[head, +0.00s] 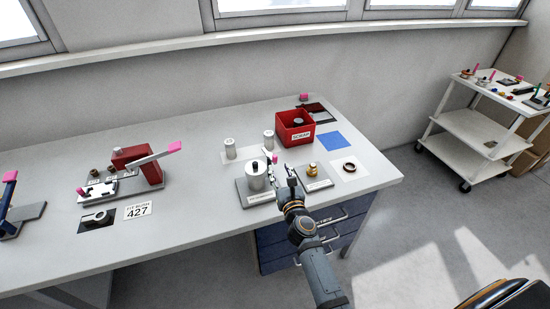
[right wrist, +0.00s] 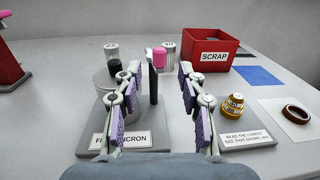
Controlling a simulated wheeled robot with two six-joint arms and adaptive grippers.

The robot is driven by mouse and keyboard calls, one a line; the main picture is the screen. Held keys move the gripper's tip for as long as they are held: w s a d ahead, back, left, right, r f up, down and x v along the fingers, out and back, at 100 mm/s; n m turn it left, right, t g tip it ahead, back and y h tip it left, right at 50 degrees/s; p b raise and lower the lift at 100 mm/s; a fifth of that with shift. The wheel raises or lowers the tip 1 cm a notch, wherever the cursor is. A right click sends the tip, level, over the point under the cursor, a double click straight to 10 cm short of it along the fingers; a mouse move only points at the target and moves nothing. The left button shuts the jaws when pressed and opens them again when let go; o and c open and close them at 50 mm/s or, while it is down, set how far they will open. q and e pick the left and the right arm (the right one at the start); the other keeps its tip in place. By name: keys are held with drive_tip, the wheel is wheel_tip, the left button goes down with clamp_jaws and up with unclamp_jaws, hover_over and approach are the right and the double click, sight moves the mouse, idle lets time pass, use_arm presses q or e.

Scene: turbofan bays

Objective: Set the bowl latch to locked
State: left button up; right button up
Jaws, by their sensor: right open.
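A silver filter bowl (head: 257,178) stands on a grey base plate (head: 262,199) on the bench; in the right wrist view the bowl (right wrist: 103,80) is partly hidden behind my left-hand finger. A dark upright latch lever (right wrist: 153,88) with a pink tip (right wrist: 159,57) stands at the bowl's right side. The pink tip also shows in the head view (head: 274,159). My right gripper (head: 282,169) is open at the latch. In the right wrist view its fingers (right wrist: 158,88) stand on either side of the lever, with no clear contact visible. My left gripper is not in view.
A red scrap bin (head: 296,127) stands behind. Brass rings (head: 312,169) on a labelled plate and a dark ring (head: 349,167) lie to the right. Two metal cylinders (head: 230,148) (head: 268,140) stand behind the bowl.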

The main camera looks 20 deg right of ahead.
sight(275, 160)
drive_tip(key=w, duration=0.7)
drive_tip(key=shift+w+d+f+b, duration=0.1)
drive_tip(key=shift+w+d+b, duration=0.05)
drive_tip(key=shift+b, duration=0.25)
clamp_jaws()
